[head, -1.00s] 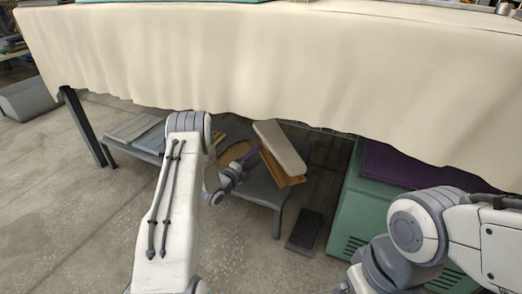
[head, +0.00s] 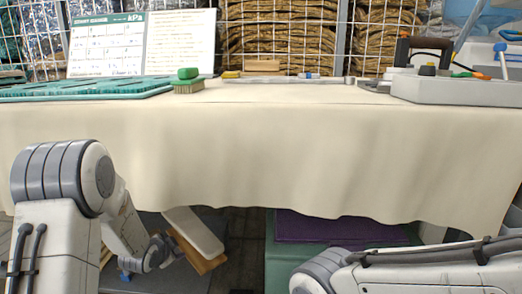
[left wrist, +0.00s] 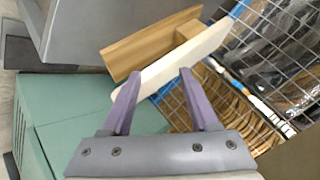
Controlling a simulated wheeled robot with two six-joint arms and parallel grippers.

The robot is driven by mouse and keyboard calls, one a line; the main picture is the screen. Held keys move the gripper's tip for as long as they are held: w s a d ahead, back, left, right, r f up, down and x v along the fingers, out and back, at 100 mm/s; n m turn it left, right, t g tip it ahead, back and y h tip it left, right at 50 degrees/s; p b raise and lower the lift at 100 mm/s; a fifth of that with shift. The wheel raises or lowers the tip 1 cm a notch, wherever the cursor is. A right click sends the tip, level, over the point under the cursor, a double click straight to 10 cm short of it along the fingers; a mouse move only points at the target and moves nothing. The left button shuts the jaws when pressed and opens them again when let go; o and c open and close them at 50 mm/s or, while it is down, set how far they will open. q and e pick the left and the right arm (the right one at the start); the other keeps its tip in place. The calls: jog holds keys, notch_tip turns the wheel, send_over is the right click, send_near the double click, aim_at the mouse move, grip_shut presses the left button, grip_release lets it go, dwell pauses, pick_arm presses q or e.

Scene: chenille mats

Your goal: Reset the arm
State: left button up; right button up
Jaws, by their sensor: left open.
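My left arm comes in at the left of the head view, in front of the cream cloth. Its forearm reaches below the cloth's hem. The left gripper (left wrist: 155,88) shows clearly in the left wrist view, with two purple fingers apart and nothing held between them. Beyond the fingertips is a pale board (left wrist: 180,60) with a brown wooden piece (left wrist: 148,45) beside it; whether the fingers touch the board is unclear. The pale board also shows in the head view (head: 194,232). My right arm lies at the lower right; its gripper is out of view.
The cloth-covered table (head: 270,135) spans the head view. On it are a teal mat tray (head: 85,90), a green-topped brush (head: 188,80) and a grey toolbox (head: 460,90). Beneath are a green cabinet (head: 282,255) and a purple sheet (head: 330,228).

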pick_arm(q)
jog(key=s+d+r+n+g, duration=0.1)
jog(key=s+d+n+g, duration=0.2)
jog(key=s, duration=0.5)
jog(key=s+d+r+n+g, duration=0.1)
jog(key=s+d+n+g, duration=0.2)
jog(key=s, duration=0.6)
jog(key=s+d+r+n+g, duration=0.15)
jog(key=s+n, duration=0.25)
jog(key=s, duration=0.4)
jog(key=s+d+r+m+g+p, duration=0.15)
jog(key=s+d+r+p, duration=0.3)
jog(key=r+p, duration=0.45)
jog(key=s+d+r+m+h+p, duration=0.1)
jog(key=s+d+r+m+p, duration=0.35)
jog(key=r, duration=0.55)
jog(key=s+d+r+m+g+p, duration=0.1)
jog(key=s+d+r+p, duration=0.35)
jog(key=r+p, duration=0.5)
notch_tip(320, 180, up, 36)
jog(key=p, duration=3.5)
jog(key=shift+w+d+p, duration=0.2)
jog(key=shift+d+p, duration=0.15)
jog(key=shift+p, duration=0.05)
jog(key=shift+f, duration=0.1)
